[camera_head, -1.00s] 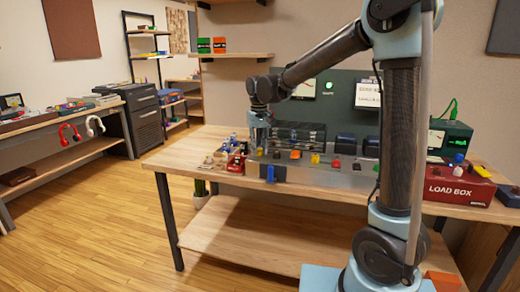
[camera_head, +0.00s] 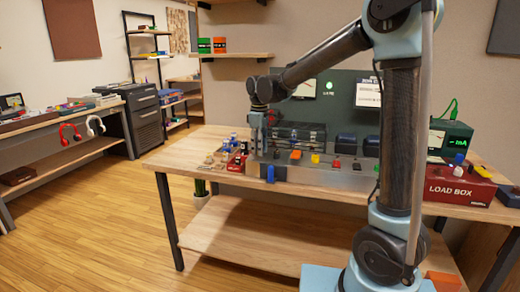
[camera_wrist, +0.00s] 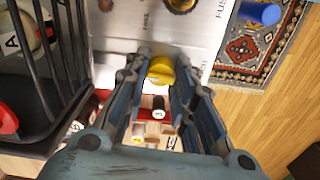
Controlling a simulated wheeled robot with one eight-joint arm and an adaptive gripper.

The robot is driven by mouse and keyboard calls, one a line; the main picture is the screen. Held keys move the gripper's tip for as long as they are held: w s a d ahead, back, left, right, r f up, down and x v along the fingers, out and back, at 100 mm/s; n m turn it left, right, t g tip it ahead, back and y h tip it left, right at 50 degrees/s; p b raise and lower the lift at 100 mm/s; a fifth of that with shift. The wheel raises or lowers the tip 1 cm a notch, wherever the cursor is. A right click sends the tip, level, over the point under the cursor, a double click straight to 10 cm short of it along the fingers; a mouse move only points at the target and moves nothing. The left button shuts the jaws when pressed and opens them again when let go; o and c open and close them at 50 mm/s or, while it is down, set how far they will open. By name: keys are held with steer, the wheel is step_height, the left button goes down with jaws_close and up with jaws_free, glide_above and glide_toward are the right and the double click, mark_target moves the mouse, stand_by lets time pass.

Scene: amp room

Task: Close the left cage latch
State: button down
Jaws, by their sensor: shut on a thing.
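My gripper (camera_wrist: 160,75) is shut on a yellow knob (camera_wrist: 160,71), which sits between its fingertips in the wrist view. I cannot tell for certain whether this knob is the left latch. The black barred cage (camera_wrist: 62,60) is close beside the fingers on the left. In the head view my gripper (camera_head: 256,150) points down at the left end of the amp chassis (camera_head: 335,176), beside the cage (camera_head: 298,134). The fingertips and their contact are too small to make out there.
Red and white small parts (camera_head: 235,161) lie left of the chassis on the workbench (camera_head: 170,158). A red load box (camera_head: 458,184) stands at the right. The floor (camera_head: 90,220) at left is clear.

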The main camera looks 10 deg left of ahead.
steer(key=shift+n, duration=0.5)
steer(key=c, duration=1.3)
jaws_free()
steer(key=shift+w, duration=0.1)
step_height(320, 180, up, 12)
steer(key=shift+f, duration=0.1)
steer(key=shift+d, duration=0.1)
